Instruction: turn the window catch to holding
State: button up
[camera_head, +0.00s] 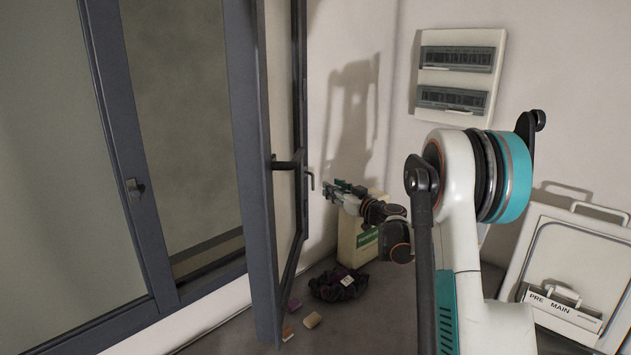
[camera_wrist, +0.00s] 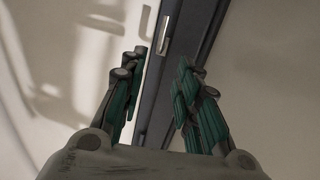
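A dark-framed window sash (camera_head: 262,200) stands swung open into the room. A dark handle (camera_head: 288,164) crosses its edge, with a small grey lever end just to the right. In the wrist view my gripper (camera_wrist: 163,75) is open and empty. The dark sash edge (camera_wrist: 185,60) with a pale metal plate (camera_wrist: 166,34) shows beyond the fingers.
A cream container (camera_head: 352,240) with a green label stands behind my wrist. A dark cloth bundle (camera_head: 338,284) and small blocks (camera_head: 312,320) lie on the floor. A breaker panel (camera_head: 460,75) hangs on the right wall. A white PRE/MAIN drawer panel (camera_head: 570,270) is at right.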

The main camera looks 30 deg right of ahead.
jog(key=w+a, duration=0.1)
jog(key=w, duration=0.9)
jog(key=shift+a, duration=0.25)
